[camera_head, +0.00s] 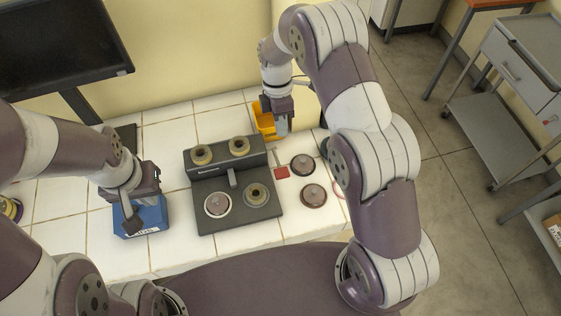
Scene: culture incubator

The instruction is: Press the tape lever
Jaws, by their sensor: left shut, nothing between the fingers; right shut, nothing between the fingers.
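My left gripper (132,222) is shut and empty over a blue box (154,218), left of the device. My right gripper (282,128) is shut and empty by a yellow bin (262,119), behind and right of the device. Neither gripper visibly touches the device.
Two round dark lidded pieces (313,195) lie right of the device. A black monitor (60,40) stands at back left. A grey cart (515,95) stands apart at right.

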